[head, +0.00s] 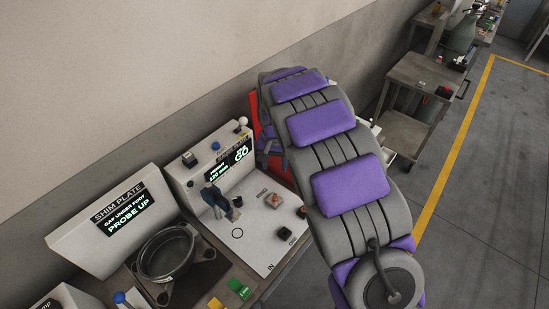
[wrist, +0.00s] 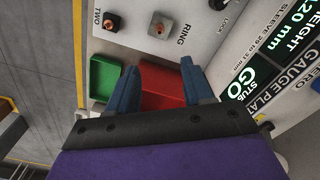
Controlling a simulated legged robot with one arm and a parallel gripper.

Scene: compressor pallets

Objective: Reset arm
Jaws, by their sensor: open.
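My gripper (wrist: 157,68) shows in the wrist view, with two blue fingers apart and nothing held between them. A red tray (wrist: 163,88) shows beyond and between the fingers, and a green tray (wrist: 104,76) lies left of them.
The gauge plate station (head: 257,237) stands left of my arm, with a lit GO display (head: 240,153) and small parts on top. A blue-grey item (head: 219,200) is on it. The shim plate station (head: 120,215) is further left. Open floor (head: 475,200) lies right.

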